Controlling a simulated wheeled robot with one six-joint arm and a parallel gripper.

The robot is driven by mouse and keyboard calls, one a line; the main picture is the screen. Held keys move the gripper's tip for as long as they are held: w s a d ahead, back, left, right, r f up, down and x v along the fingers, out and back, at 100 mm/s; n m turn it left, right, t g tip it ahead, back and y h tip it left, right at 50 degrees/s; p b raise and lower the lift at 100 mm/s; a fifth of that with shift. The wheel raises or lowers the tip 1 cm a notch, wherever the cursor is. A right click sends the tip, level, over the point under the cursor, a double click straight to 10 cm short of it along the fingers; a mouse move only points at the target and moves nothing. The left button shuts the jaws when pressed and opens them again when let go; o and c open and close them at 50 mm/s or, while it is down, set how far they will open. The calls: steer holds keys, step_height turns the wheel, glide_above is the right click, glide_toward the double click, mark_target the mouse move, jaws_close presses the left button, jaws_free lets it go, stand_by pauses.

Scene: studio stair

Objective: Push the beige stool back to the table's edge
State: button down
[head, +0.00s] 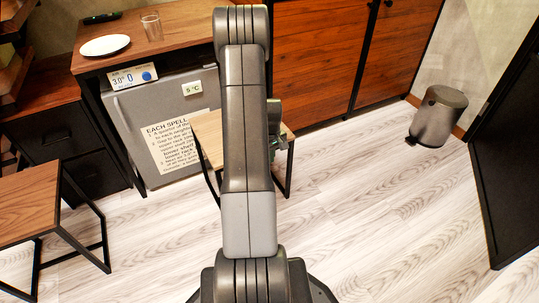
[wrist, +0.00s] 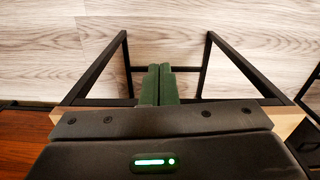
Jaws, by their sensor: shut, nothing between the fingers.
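The beige stool (head: 208,133) has a light wood seat and thin black legs. In the head view it stands in front of the grey fridge beside the table (head: 178,42), and my arm hides its middle. My gripper (head: 276,148) shows at the right side of my arm, in front of the stool's right part. In the wrist view my green fingers (wrist: 160,70) are together and empty, between the stool's black legs as pictured. A pale corner of the stool's seat (wrist: 291,119) shows past my gripper's body. Whether my gripper touches the stool I cannot tell.
A brown stool (head: 30,197) stands at the left. A white plate (head: 105,45) and a glass (head: 152,26) are on the table. The fridge (head: 155,105) carries a paper sign. A metal bin (head: 438,116) stands at the right. The floor (head: 375,205) at centre right is clear.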

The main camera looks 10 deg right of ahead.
step_height(320, 180, up, 10)
steer(key=p, duration=0.2)
steer(key=shift+w+p, duration=0.15)
steer(key=shift+p, duration=0.2)
steer(key=shift+f, duration=0.15)
